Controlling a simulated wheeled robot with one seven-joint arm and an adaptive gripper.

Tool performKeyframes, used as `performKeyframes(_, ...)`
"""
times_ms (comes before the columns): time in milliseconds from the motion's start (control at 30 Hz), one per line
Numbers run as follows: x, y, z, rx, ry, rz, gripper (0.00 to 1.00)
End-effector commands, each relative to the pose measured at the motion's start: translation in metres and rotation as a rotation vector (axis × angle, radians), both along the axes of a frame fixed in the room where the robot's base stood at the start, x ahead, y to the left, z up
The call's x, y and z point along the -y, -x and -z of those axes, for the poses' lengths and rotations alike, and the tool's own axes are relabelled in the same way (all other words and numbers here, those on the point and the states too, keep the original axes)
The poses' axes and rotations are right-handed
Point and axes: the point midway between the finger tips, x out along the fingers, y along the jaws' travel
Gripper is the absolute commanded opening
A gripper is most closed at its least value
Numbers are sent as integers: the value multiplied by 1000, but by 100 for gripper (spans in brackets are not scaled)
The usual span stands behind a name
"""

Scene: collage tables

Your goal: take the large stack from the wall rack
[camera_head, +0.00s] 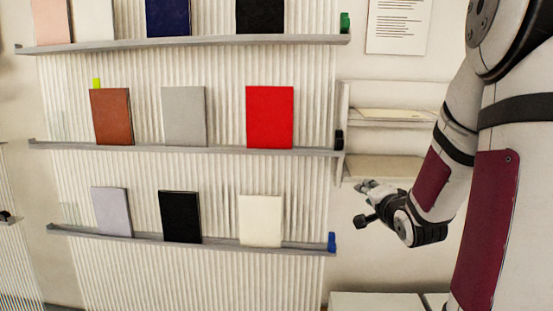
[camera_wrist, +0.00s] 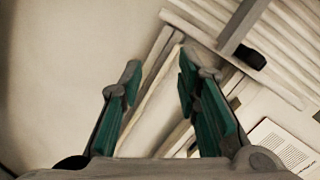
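A white wall rack (camera_head: 342,130) with two shelves hangs right of the ribbed panel in the head view. A thin cream stack (camera_head: 392,113) lies on its upper shelf. The lower shelf shows a flat beige surface (camera_head: 375,167); I cannot tell whether it is a stack or bare shelf. Which is the large stack is not clear. My gripper (camera_head: 362,204) is just below the lower shelf, apart from the stack. In the wrist view its green-padded fingers (camera_wrist: 158,84) are spread with nothing between them, and the rack's pale edges (camera_wrist: 160,75) show behind.
Grey ledges (camera_head: 190,149) on the ribbed panel hold several coloured books, including a red one (camera_head: 270,117). Small coloured clips sit at their right ends. A printed sheet (camera_head: 398,25) hangs above the rack. A white surface (camera_head: 375,302) lies below my gripper.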

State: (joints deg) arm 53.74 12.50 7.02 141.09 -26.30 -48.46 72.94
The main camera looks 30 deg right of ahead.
Motion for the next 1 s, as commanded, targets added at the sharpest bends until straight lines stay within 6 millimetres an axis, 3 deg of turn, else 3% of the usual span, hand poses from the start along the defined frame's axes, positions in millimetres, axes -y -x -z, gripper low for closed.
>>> performKeyframes(33, 19, 8, 9, 72, -59, 34, 30)
performKeyframes(133, 42, 21, 13, 231, -158, 71, 30)
performKeyframes(400, 69, 43, 14, 460, -291, 103, 30)
performKeyframes(533, 77, 30, 13, 474, -298, 100, 30)
performKeyframes(800, 101, -14, 13, 472, -295, 100, 30)
performKeyframes(1000, 109, -29, 13, 472, -296, 102, 30)
